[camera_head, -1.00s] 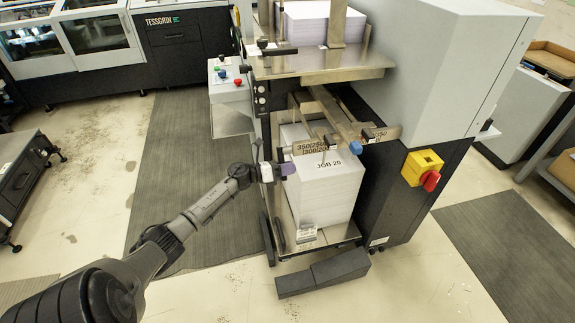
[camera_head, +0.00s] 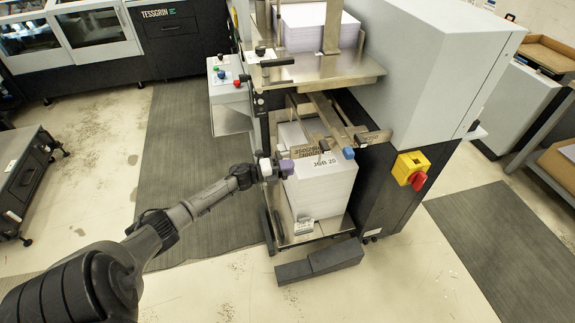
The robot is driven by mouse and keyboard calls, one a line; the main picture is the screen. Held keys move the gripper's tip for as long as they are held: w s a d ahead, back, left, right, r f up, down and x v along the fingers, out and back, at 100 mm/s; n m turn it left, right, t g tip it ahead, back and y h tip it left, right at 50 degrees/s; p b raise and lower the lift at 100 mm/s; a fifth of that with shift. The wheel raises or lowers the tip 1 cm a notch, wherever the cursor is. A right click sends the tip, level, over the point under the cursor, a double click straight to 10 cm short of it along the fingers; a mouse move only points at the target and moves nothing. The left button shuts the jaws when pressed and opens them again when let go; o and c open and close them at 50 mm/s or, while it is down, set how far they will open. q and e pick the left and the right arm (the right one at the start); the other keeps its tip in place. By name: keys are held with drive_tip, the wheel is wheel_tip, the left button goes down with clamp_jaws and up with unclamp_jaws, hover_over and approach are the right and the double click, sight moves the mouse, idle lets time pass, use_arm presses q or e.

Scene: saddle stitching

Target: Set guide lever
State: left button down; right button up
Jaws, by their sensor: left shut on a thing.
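The purple piece may be the end of the guide lever; the jaws are too small in view to show the grip clearly. My right gripper is out of view.
The grey machine cabinet (camera_head: 430,60) with a red and yellow switch (camera_head: 411,170) rises at right. A control box (camera_head: 228,90) stands above the gripper. Open floor lies around the arm.

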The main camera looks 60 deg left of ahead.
use_arm(q)
drive_tip(key=shift+r+n+p, duration=0.45)
drive_tip(key=shift+n, duration=0.25)
drive_tip(key=c, duration=0.9)
unclamp_jaws()
drive_tip(key=shift+s, duration=0.1)
drive_tip(key=v, duration=1.3)
drive_tip(key=shift+s+a, duration=0.15)
drive_tip(key=shift+s, duration=0.15)
drive_tip(key=shift+n, duration=0.3)
